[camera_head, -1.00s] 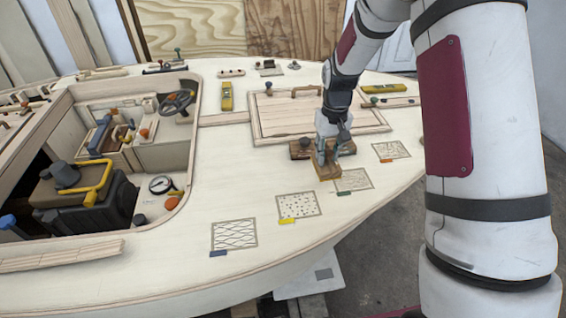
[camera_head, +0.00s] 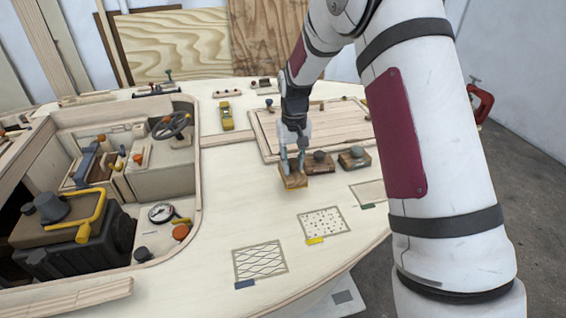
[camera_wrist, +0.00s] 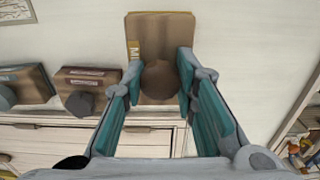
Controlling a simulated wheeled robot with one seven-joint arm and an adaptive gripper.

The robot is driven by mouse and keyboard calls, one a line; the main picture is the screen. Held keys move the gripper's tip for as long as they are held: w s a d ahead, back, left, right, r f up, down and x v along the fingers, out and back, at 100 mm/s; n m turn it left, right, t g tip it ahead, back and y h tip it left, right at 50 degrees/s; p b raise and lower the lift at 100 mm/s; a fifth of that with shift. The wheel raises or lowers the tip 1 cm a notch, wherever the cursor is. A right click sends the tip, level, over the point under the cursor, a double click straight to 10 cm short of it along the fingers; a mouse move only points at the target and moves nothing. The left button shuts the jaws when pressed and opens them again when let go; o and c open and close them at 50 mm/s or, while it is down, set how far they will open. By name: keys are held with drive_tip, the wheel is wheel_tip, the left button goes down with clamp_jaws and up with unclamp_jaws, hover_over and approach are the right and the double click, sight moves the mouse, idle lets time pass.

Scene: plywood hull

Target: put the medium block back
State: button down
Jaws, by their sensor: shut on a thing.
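My gripper (camera_head: 293,158) is shut on the round dark knob of a brown wooden block (camera_head: 292,182) over the pale deck, beside the raised hatch panel's near left corner. In the wrist view this block (camera_wrist: 160,28) carries a yellow label with an M, and my fingers (camera_wrist: 160,72) close on both sides of its knob. I cannot tell whether the block touches the deck. Two similar knobbed blocks stand in a row to its right in the head view: a brown one (camera_head: 319,166) and one with a grey-green knob (camera_head: 354,161). They appear left of it in the wrist view.
The hatch panel (camera_head: 262,137) lies behind the blocks. A hatched square (camera_head: 260,262), a dotted square (camera_head: 324,222) and a partly hidden square (camera_head: 368,192) mark the deck in front. The open cockpit with a black engine (camera_head: 75,245) is at left. Deck between is clear.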

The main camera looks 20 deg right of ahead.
drive_tip(key=w, duration=0.6)
drive_tip(key=shift+a+f, duration=0.3)
drive_tip(key=shift+a, duration=0.1)
drive_tip(key=shift+f, duration=1.75)
drive_tip(key=shift+f, duration=0.1)
drive_tip(key=c, duration=1.3)
unclamp_jaws()
